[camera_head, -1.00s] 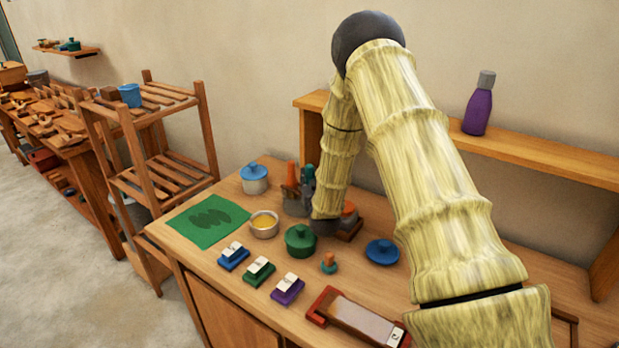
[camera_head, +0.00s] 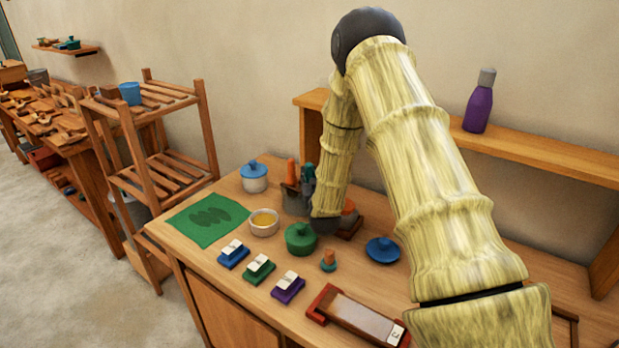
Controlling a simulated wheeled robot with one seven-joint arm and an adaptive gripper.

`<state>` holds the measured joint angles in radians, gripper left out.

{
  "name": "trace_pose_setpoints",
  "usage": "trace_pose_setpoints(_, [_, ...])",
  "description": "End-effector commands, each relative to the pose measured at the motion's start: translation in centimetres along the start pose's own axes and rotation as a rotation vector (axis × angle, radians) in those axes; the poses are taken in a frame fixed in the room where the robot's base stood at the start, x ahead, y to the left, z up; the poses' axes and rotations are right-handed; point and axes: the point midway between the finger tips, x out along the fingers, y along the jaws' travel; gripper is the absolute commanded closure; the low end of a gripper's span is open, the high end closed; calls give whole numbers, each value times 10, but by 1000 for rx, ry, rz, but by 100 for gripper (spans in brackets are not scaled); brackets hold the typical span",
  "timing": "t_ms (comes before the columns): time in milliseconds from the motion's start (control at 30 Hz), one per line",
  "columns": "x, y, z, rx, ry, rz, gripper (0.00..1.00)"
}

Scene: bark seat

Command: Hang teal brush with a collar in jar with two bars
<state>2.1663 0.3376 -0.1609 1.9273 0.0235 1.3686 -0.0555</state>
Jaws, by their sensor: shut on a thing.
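A dark grey jar (camera_head: 294,203) stands at the back of the workbench, partly covered by my forearm. An orange-handled tool (camera_head: 291,172) stands upright in it. A small teal and dark shape (camera_head: 308,173) shows above the jar's right side, against the forearm's edge. It may be the teal brush, but its collar and bristles cannot be made out. The jar's two bars cannot be made out either. My forearm reaches down to a dark wrist joint beside the jar. My gripper is hidden behind it, so its fingers and hold cannot be seen.
A shelf (camera_head: 540,158) with a purple bottle (camera_head: 479,102) runs behind my arm.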

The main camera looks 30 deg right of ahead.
Motion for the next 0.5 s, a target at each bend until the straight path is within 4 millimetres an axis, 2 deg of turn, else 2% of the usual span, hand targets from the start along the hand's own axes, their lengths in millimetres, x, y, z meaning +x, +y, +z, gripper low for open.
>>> trace_pose_setpoints(500, [0,0,6,0,0,0,100])
